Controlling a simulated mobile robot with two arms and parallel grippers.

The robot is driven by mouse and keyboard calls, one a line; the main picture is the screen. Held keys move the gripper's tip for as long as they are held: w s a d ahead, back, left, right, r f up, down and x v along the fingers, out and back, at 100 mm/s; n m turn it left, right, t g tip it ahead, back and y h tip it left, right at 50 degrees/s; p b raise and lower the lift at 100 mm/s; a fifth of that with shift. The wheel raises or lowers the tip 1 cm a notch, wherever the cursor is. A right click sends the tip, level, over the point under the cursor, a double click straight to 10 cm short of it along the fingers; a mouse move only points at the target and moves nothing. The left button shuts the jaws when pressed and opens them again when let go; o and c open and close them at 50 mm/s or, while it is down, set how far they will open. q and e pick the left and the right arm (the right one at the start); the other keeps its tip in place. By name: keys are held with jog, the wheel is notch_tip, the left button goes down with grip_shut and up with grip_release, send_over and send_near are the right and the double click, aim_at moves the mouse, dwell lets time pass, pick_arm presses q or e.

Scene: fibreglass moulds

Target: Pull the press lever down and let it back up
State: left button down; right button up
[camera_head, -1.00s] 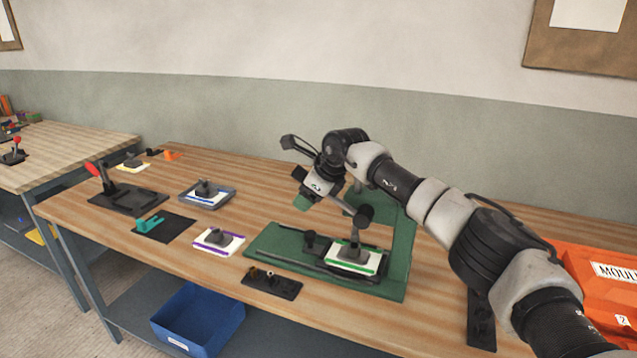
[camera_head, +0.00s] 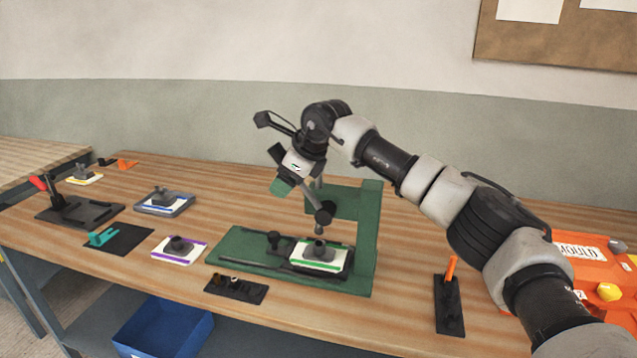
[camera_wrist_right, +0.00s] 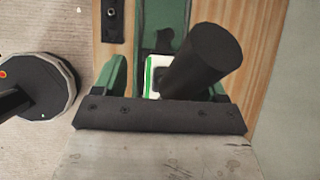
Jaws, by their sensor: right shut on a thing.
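The green press (camera_head: 368,235) stands on the bench, with its dark lever (camera_head: 311,193) slanting up and left from a black round pivot (camera_head: 325,213). My right gripper (camera_head: 284,183) is shut on the lever's outer end, above and left of the pivot. In the right wrist view, the thick black handle (camera_wrist_right: 207,60) stands between the green fingers. Below the pivot, a white plate with green edges (camera_head: 337,260) and a dark block (camera_head: 319,250) lie on the press base. The press ram (camera_head: 320,230) is just above the block. My left gripper is not in view.
Plates with purple (camera_head: 168,256) and blue (camera_head: 150,206) edges lie left of the press. A dark strip (camera_head: 237,289) lies in front of it. A dark holder with an orange pin (camera_head: 450,270) and an orange mould case (camera_head: 580,255) are at right.

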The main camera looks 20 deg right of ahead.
jog(key=s+d+r+b, duration=0.1)
jog(key=s+d+b, duration=0.2)
jog(key=s+d, duration=0.5)
jog(key=shift+b, duration=0.35)
dwell(0.6)
jog(key=shift+s+a, duration=0.1)
jog(key=shift+a, duration=0.1)
dwell(0.4)
